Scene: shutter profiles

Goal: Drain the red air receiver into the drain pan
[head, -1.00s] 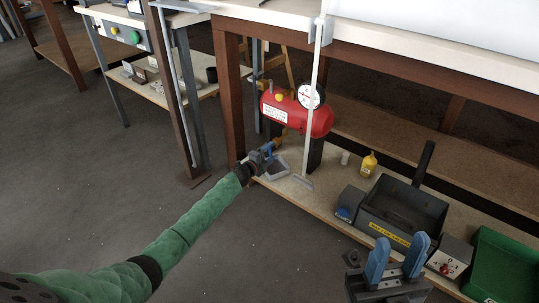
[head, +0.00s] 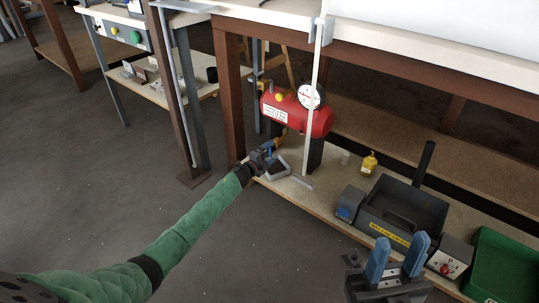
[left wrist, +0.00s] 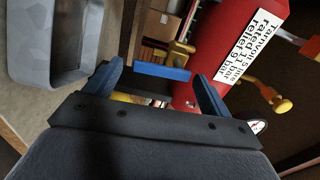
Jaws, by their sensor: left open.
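The red air receiver (head: 318,121) stands on the low shelf in the head view, with a white label and a round gauge (head: 311,96). Its red side also fills the upper right of the left wrist view (left wrist: 207,50). A blue lever (left wrist: 161,72) by a brass fitting (left wrist: 181,48) shows between my left fingertips; I cannot tell if they touch it. My left gripper (head: 267,153) is open below the receiver's left end. The grey drain pan (left wrist: 48,68) lies beside it, partly hidden in the head view (head: 279,169). My right gripper (head: 397,259) is open and empty at the front.
On the shelf right of the receiver are a yellow bottle (head: 369,164), a dark bin (head: 402,213) with a yellow label and a green tray (head: 503,265). A pale upright post (head: 314,120) stands before the receiver. The wooden table leg (head: 228,95) is close left of it.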

